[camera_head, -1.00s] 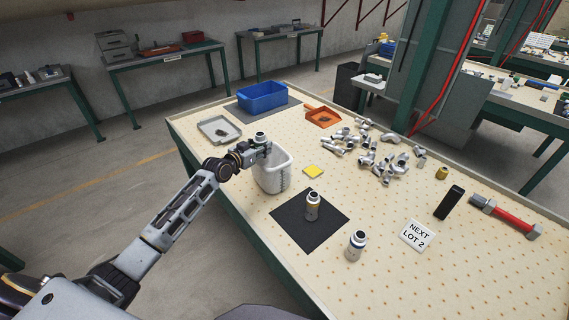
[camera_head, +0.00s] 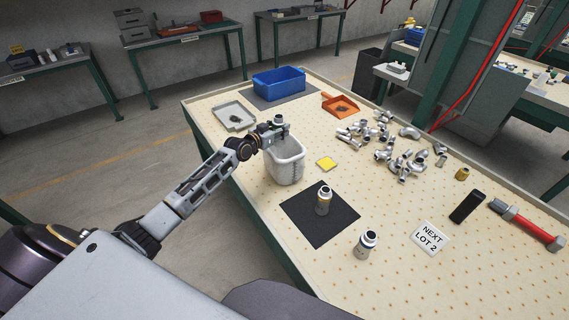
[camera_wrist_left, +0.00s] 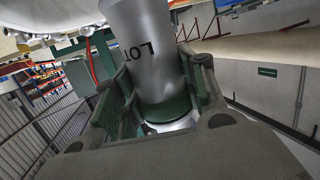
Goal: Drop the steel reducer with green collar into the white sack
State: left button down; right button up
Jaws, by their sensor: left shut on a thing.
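My left gripper (camera_head: 275,129) is shut on the steel reducer with green collar (camera_head: 279,120) and holds it at the rim of the white sack (camera_head: 287,168), over its far left part. In the left wrist view the grey reducer (camera_wrist_left: 146,45), with dark lettering, stands between the fingers (camera_wrist_left: 160,100). Its green collar (camera_wrist_left: 172,109) shows low between them. The white sack stands upright and open on the table; its inside is mostly hidden. My right gripper is not in view.
One similar reducer (camera_head: 323,200) stands on a black mat (camera_head: 333,228), and another (camera_head: 366,243) stands beside the mat. A grey tray (camera_head: 222,112), blue bin (camera_head: 279,82), orange dustpan (camera_head: 341,105) and yellow pad (camera_head: 326,163) surround the sack. Several loose pipe fittings (camera_head: 400,158) lie to the right.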

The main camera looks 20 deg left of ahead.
aim_at(276, 144)
pick_arm(q)
jog(key=shift+f+b, duration=2.3)
jog(key=shift+f, duration=0.4)
jog(key=c, duration=0.8)
grip_release()
jog(key=shift+o, duration=0.2)
jog(key=shift+f, duration=0.1)
jog(key=shift+s+f, duration=0.1)
jog(key=shift+v, duration=0.95)
jog(key=v, duration=1)
